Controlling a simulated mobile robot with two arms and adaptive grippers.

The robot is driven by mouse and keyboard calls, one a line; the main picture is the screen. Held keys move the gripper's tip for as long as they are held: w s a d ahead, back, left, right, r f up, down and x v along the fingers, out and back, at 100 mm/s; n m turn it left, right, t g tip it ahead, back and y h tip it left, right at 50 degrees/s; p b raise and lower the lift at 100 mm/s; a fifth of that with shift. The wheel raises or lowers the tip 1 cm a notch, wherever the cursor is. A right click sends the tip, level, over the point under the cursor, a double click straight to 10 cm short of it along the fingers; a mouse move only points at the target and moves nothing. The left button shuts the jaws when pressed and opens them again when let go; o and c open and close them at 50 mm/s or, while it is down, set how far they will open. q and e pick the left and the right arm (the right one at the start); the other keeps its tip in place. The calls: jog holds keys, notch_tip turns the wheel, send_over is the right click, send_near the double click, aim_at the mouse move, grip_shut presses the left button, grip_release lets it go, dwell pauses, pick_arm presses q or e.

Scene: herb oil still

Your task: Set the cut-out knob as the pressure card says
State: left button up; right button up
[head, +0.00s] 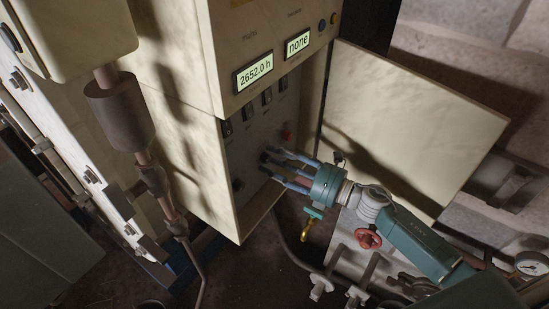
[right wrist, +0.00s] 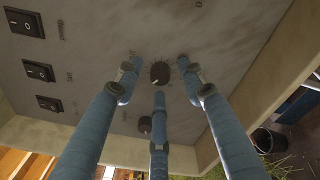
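In the right wrist view a round black knob (right wrist: 160,73) with a light pointer mark sits on the grey panel (right wrist: 95,22). A second dark knob (right wrist: 145,124) is lower on it. Their labels are too small to read, so I cannot tell which is the cut-out knob. My right gripper (right wrist: 159,76) is open, its three blue fingers spread around the first knob with the tips close to the panel; I cannot tell whether they touch. In the head view my right gripper (head: 267,160) reaches into the open cabinet (head: 165,100) and hides that knob. No pressure card is recognisable. My left gripper is not in view.
Several black rocker switches (right wrist: 39,71) line the panel. A red part (head: 286,134) is above the gripper. Displays read "2652.0 h" (head: 254,72) and "none" (head: 297,44). The cabinet door (head: 420,110) stands open at right. A red valve wheel (head: 368,239) is below my arm.

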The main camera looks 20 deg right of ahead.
jog(key=shift+w+a, duration=0.1)
grip_shut()
